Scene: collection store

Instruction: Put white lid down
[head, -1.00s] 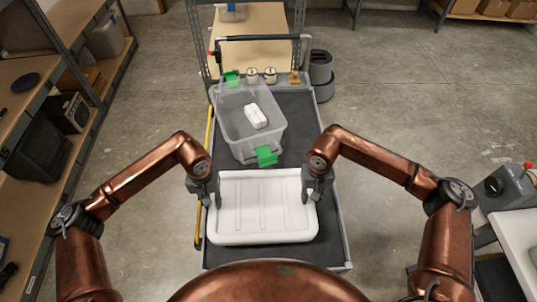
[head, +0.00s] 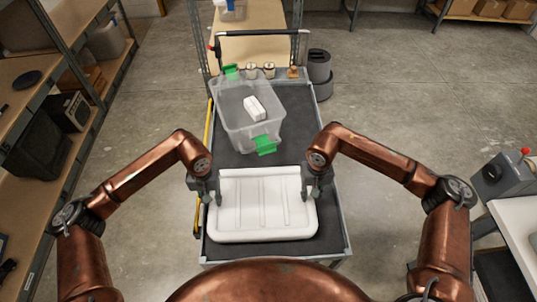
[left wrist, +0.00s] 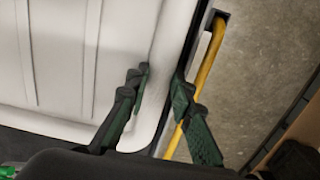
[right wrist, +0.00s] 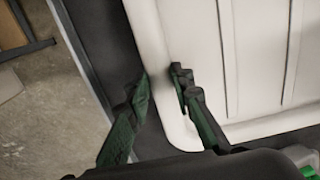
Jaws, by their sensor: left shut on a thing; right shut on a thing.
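The white lid (head: 262,207) lies flat, ribbed side up, over the near part of the dark cart top. My left gripper (head: 213,193) is shut on the lid's left edge near its far corner. In the left wrist view its fingers (left wrist: 160,90) straddle the lid's rim. My right gripper (head: 311,192) is shut on the lid's right edge near its far corner. In the right wrist view its fingers (right wrist: 160,85) straddle the rim too. Whether the lid's underside touches the cart is hidden.
A clear bin (head: 249,118) with green latches (head: 264,145) stands on the cart beyond the lid, holding a white box (head: 254,108). Small jars (head: 260,71) stand at the cart's far end. Shelving (head: 60,120) is on the left, a white table (head: 518,225) on the right.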

